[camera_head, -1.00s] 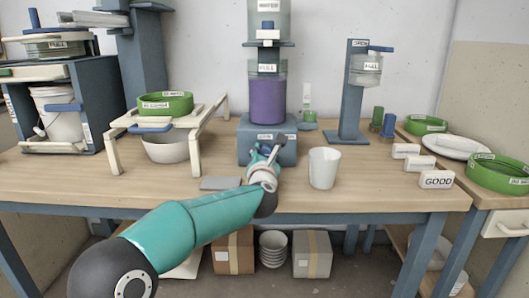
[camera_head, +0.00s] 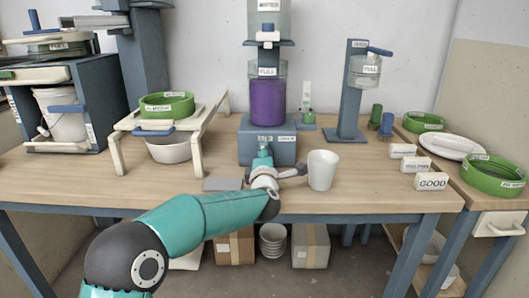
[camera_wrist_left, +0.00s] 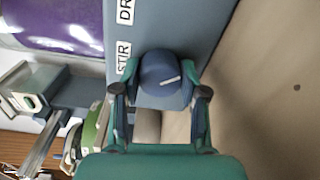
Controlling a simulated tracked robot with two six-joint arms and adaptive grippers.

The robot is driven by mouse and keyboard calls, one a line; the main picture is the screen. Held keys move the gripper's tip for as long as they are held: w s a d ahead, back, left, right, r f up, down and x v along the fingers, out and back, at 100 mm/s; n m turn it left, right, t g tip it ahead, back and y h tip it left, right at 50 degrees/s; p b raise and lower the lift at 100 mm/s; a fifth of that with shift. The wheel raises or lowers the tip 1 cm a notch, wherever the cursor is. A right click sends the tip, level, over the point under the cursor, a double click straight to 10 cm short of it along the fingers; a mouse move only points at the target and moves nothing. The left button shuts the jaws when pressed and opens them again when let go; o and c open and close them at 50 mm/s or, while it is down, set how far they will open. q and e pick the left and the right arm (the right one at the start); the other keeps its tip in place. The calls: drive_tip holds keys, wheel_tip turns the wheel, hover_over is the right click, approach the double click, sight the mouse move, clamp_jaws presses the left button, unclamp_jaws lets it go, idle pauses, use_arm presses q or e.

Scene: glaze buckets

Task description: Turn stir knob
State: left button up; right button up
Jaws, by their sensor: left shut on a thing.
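The stir knob (camera_wrist_left: 160,78) is a round blue-grey knob with a pale pointer line, on the front of a blue-grey base box (camera_head: 252,150). The line is tilted in the wrist view. A STIR label (camera_wrist_left: 123,66) sits beside it. My left gripper (camera_head: 264,155) is shut on the knob, with one finger on each side in the left wrist view (camera_wrist_left: 160,103). In the head view the gripper hides the knob. A clear vessel with purple liquid (camera_head: 267,103) stands on the box. My right gripper is not in view.
A white cup (camera_head: 322,170) stands just right of my left gripper, and a flat grey slab (camera_head: 222,184) lies to its left. A bowl under a cream stand (camera_head: 117,152) is farther left. Small white label blocks (camera_head: 431,181) stand at the right.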

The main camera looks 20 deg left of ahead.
use_arm(q)
drive_tip(key=shift+d+f+m+p, duration=0.15)
drive_tip(key=shift+d+m+p, duration=0.15)
drive_tip(key=shift+m, duration=0.6)
drive_tip(key=shift+f, duration=0.1)
drive_tip(key=o, duration=1.1)
drive_tip(key=shift+o, duration=0.2)
drive_tip(key=shift+a, duration=0.1)
drive_tip(key=shift+s, duration=0.15)
drive_tip(key=v, duration=1.1)
drive_tip(key=shift+s, duration=0.3)
